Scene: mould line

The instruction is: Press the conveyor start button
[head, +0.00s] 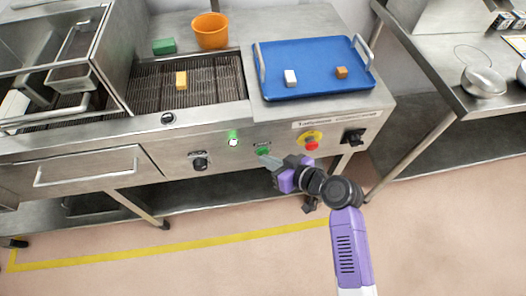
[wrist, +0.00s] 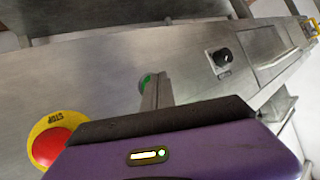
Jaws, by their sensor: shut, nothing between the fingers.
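The green start button (head: 262,150) is on the front panel of the conveyor machine, right of a bright green lamp (head: 233,139). My gripper (head: 266,158) is shut and empty, its fingertips right at the button and partly covering it. In the wrist view the green button (wrist: 145,82) shows just beyond the fingertips (wrist: 158,85). I cannot tell whether the fingertips touch it.
A red stop button (head: 311,144) on a yellow plate and a black switch (head: 353,137) sit to the right on the panel. A black knob (head: 200,163) is to the left. A blue tray (head: 315,52) holds two small blocks on top. The floor in front is clear.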

